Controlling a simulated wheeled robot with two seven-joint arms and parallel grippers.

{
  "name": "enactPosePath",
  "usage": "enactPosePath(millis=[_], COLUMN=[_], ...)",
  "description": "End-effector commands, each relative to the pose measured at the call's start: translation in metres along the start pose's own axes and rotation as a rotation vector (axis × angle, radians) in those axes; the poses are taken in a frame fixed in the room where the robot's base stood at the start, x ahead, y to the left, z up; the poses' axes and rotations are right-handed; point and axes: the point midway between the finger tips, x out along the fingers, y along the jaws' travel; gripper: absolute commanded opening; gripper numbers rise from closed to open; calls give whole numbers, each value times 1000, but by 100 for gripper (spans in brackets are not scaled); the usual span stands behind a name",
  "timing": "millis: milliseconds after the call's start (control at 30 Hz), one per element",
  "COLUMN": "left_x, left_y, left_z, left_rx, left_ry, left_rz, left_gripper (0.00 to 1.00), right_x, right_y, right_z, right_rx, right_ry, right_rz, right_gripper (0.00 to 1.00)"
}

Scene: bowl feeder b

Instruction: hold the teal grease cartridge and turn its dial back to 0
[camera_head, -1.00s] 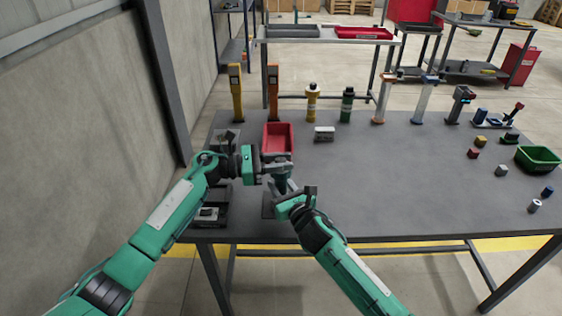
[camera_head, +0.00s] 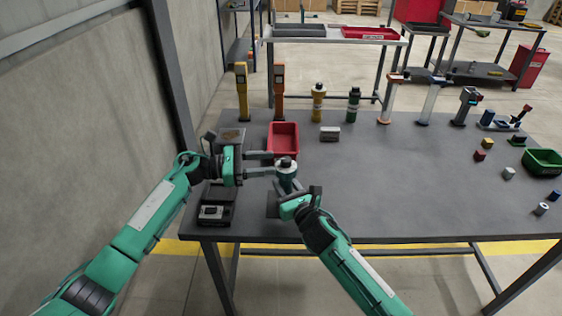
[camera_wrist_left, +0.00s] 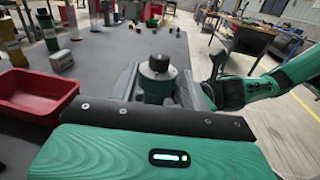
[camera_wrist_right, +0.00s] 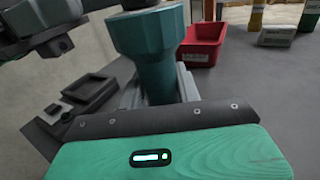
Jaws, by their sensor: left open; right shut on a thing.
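The teal grease cartridge (camera_head: 287,178) stands roughly upright above the front left of the table. Its black dial knob (camera_wrist_left: 159,63) sits on a pale collar on top; I cannot read the dial setting. My right gripper (camera_head: 291,196) is shut on the cartridge's lower body, which fills the right wrist view (camera_wrist_right: 148,50). My left gripper (camera_head: 273,163) is open and level with the cartridge's top, to its left. Its two fingers point at the cartridge, which shows between them in the left wrist view; I cannot tell any contact.
A red bin (camera_head: 283,138) stands just behind the grippers. A black tray with a grey block (camera_head: 212,212) lies at the front left. Yellow and green cartridges (camera_head: 318,103) and a small grey box (camera_head: 330,133) stand further back.

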Motion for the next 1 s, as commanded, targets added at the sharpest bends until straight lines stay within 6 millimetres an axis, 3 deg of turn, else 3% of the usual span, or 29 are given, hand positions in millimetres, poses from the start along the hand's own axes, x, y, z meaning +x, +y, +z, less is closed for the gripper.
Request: enactPosePath(millis=[100,300,800,833,933,1000], left_x=[-26,-53,-60,-60,-60,-60], left_y=[0,0,0,0,0,0], left_z=[0,-1,0,0,0,0], left_rx=[0,1,1,1,1,1], left_ry=[2,1,0,0,0,0], left_rz=[1,0,-1,-1,-1,-1], left_gripper=[47,47,47,47,47,47], right_x=[0,0,0,0,0,0], right_y=[0,0,0,0,0,0], right_z=[0,0,0,0,0,0], right_rx=[0,0,0,0,0,0], right_ry=[0,0,0,0,0,0], right_rz=[0,0,0,0,0,0], right_gripper=[0,0,0,39,59,59])
